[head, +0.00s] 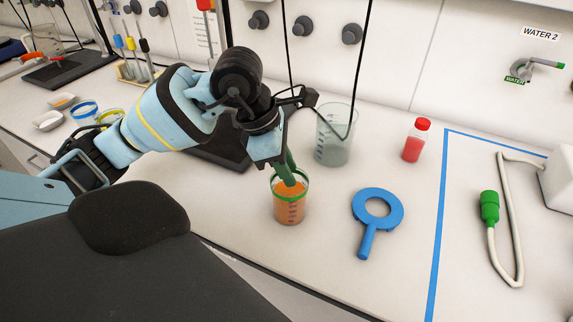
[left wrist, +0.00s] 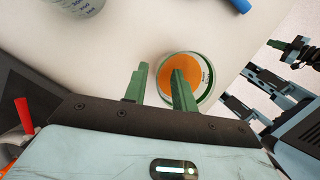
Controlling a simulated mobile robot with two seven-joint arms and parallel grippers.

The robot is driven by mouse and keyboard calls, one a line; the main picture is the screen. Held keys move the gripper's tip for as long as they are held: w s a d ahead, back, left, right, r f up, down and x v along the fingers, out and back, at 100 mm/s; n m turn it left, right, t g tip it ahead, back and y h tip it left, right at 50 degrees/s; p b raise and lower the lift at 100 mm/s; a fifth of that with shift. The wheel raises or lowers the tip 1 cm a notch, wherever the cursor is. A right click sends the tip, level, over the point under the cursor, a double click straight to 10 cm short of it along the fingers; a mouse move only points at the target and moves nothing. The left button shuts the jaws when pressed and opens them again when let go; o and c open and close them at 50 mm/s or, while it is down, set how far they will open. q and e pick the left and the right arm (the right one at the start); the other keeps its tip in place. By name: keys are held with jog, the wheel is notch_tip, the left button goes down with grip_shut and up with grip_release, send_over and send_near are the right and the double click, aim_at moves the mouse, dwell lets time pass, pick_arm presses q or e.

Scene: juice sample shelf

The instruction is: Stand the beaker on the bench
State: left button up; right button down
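A beaker with a green rim and orange juice (head: 289,211) appears to stand upright on the bench (head: 330,275). Its orange contents (left wrist: 186,74) show in the left wrist view. My left gripper (head: 287,172) reaches down to the beaker's rim. In the left wrist view its two green fingers (left wrist: 160,80) are apart with a clear gap. One finger overlaps the beaker's opening and the other is outside it, so the near wall lies between them. Contact is not clear. Dark and pale-blue parts of my body show at the right of that view; my right gripper's state cannot be read there.
A larger clear beaker (head: 333,143) stands just behind. A red-capped bottle (head: 416,141) and a blue ring with a handle (head: 377,210) are to the right. Blue tape (head: 437,220) marks off a green-headed hose (head: 489,207). Bench in front of the ring is clear.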

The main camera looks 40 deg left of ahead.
pick_arm(q)
jog(key=v, duration=1.2)
jog(key=shift+r+p, duration=0.15)
jog(key=shift+p, duration=0.3)
jog(key=shift+d, duration=0.1)
